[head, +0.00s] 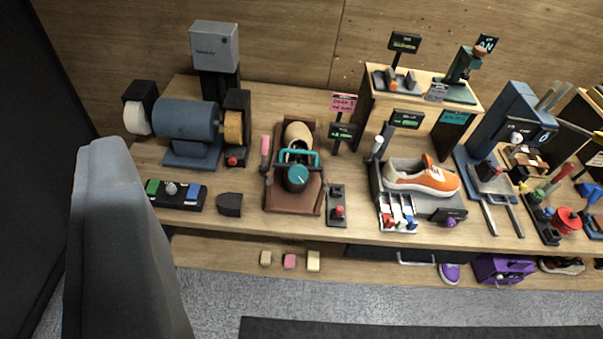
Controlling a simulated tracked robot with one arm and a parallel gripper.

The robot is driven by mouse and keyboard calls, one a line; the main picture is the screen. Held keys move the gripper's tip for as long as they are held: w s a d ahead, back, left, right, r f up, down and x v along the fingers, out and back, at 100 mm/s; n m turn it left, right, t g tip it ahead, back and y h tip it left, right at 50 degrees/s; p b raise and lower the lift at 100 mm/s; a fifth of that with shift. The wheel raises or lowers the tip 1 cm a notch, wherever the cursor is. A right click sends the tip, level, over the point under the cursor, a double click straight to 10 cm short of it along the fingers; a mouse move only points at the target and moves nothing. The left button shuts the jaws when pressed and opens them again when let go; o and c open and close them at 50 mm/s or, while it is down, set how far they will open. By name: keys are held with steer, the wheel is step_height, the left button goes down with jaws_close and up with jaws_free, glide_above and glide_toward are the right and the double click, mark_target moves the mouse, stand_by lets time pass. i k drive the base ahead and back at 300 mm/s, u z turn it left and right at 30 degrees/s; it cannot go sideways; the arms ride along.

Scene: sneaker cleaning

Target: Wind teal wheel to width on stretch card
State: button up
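The teal wheel (297,176) is a round knob with a teal top and dark sides, at the near end of a brown wooden shoe stretcher (292,203). A teal bracket (312,160) arches behind it, and a beige foot form (298,133) lies beyond. A pink card (343,102) with small writing stands behind the stretcher to the right, above a small black display (342,132) with green text; the text is too small to read. A large grey part of mine, probably my gripper (115,230), fills the left foreground, apart from the wheel. Its fingertips cannot be made out.
A blue bench grinder (188,125) stands left of the stretcher. A red-knobbed control (338,210) is close on its right, and a pink-handled tool (265,150) on its left. An orange and white sneaker (420,177) lies further right. Small blocks (289,261) rest on the lower shelf.

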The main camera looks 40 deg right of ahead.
mark_target(298, 175)
steer(key=i, duration=1)
